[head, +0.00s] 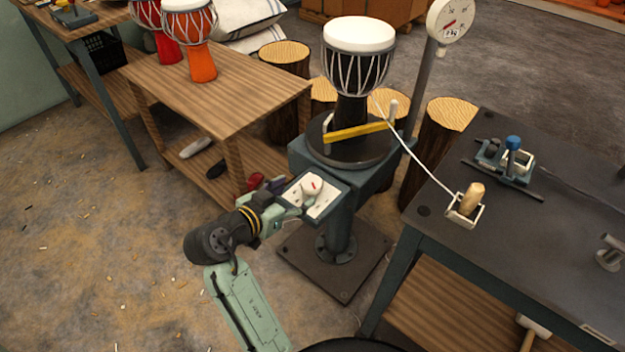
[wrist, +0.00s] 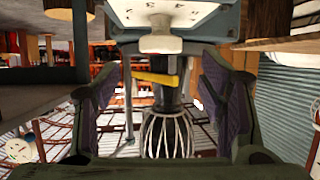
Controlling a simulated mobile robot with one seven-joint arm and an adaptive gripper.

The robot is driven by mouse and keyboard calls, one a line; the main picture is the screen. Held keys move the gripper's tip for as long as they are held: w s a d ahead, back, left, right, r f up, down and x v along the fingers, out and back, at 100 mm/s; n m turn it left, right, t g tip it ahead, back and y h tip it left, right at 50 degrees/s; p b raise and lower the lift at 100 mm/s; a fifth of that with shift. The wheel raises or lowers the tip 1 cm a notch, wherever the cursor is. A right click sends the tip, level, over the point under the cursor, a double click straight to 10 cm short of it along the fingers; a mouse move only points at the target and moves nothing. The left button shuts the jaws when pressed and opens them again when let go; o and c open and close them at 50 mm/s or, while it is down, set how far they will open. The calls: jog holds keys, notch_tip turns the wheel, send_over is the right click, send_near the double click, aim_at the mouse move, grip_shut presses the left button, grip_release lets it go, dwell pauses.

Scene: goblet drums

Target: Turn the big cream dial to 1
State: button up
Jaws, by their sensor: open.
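The big cream dial (head: 312,184) sits on a pale plate on the teal control box (head: 338,200) of the drum stand. It has a small red mark; the plate's numbers are too small to read. My gripper (head: 288,199) is just left of the dial in the head view. In the wrist view, which looks upside down, the dial (wrist: 158,40) stands out edge-on from the plate (wrist: 168,14). It is centred between the open fingers of my gripper (wrist: 157,88), ahead of their tips. Nothing is between the fingers, and I see no contact with the dial.
A black-and-white goblet drum (head: 357,70) stands on the round turntable (head: 340,148), beside a yellow bar (head: 357,132). A white cord runs to a wooden-handled tool (head: 468,200) on the dark bench (head: 530,240). A wooden table (head: 255,90) with drums stands left.

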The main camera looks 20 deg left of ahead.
aim_at(312, 184)
jog(key=p+x, duration=0.1)
jog(key=x, duration=0.7)
jog(key=shift+w+f, duration=0.15)
jog(key=shift+w, duration=0.1)
jog(key=shift+c, duration=0.5)
jog(key=c, duration=1)
jog(key=shift+c, duration=0.2)
jog(key=shift+d+n+y, duration=0.1)
jog(key=shift+n+y, duration=0.3)
jog(key=shift+y, duration=0.1)
jog(key=n+y+p, duration=0.2)
jog(key=n+y, duration=0.1)
jog(key=y, duration=0.1)
jog(key=shift+d, duration=0.1)
jog(key=shift+r+n+y+p, duration=0.2)
jog(key=shift+n+y+p, duration=1)
jog(key=shift+p, duration=0.05)
jog(key=shift+f+n+g+y+p, duration=0.1)
jog(key=shift+n+g+y+p, duration=0.3)
jog(key=shift+n+y+p, duration=0.35)
jog(key=shift+f+y, duration=0.1)
jog(key=shift+y, duration=0.15)
